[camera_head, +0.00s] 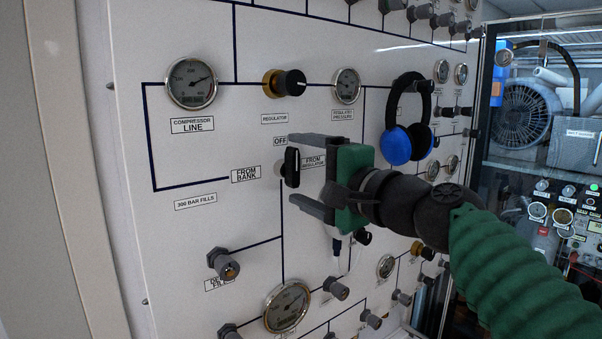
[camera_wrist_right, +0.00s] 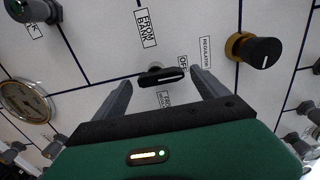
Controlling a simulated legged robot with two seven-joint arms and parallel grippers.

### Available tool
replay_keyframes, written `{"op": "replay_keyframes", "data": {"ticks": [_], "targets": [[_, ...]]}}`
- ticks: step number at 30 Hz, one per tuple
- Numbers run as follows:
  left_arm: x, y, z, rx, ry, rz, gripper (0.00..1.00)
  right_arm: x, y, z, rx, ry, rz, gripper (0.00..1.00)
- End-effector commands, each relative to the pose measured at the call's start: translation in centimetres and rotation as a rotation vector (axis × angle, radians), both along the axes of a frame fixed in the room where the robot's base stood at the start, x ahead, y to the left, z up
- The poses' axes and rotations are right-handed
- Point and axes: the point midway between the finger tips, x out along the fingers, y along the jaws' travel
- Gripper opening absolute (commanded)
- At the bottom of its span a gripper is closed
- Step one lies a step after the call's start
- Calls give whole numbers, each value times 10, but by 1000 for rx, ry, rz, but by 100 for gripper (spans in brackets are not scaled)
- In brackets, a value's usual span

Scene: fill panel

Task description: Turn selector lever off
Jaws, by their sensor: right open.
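The selector lever (camera_head: 291,168) is a black handle with a white line, standing about upright on the white panel. The OFF label (camera_head: 280,141) is just above it, FROM BANK (camera_head: 246,174) to its left and FROM REGULATOR (camera_head: 314,161) to its right. In the right wrist view the lever (camera_wrist_right: 163,77) lies sideways, its white-marked end towards OFF (camera_wrist_right: 184,64). My right gripper (camera_head: 296,168) is open, one finger above and one below the lever, with visible gaps on both sides. My left gripper is out of view.
A black and brass regulator knob (camera_head: 285,83) and a gauge (camera_head: 192,83) are above. Blue headphones (camera_head: 397,146) hang to the right of my gripper. Several valve knobs and a gauge (camera_head: 287,306) are below. The panel left of the lever is flat, with labels.

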Motion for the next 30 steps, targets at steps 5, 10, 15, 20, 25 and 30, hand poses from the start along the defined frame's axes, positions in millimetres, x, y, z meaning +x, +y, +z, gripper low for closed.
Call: {"op": "replay_keyframes", "data": {"ticks": [5, 10, 15, 20, 25, 30], "targets": [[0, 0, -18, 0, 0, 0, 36, -34, -26, -4, 2, -4, -4, 84], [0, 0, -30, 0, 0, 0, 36, -75, -57, -4, 1, -3, -4, 84], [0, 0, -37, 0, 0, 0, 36, -108, -83, -4, 2, 0, -3, 84], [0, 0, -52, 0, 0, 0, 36, -125, -96, -6, 2, 1, -2, 84], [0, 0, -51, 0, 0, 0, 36, -128, -98, -3, 1, 3, -1, 84], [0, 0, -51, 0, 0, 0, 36, -127, -98, -4, 0, 5, -2, 84]]}}
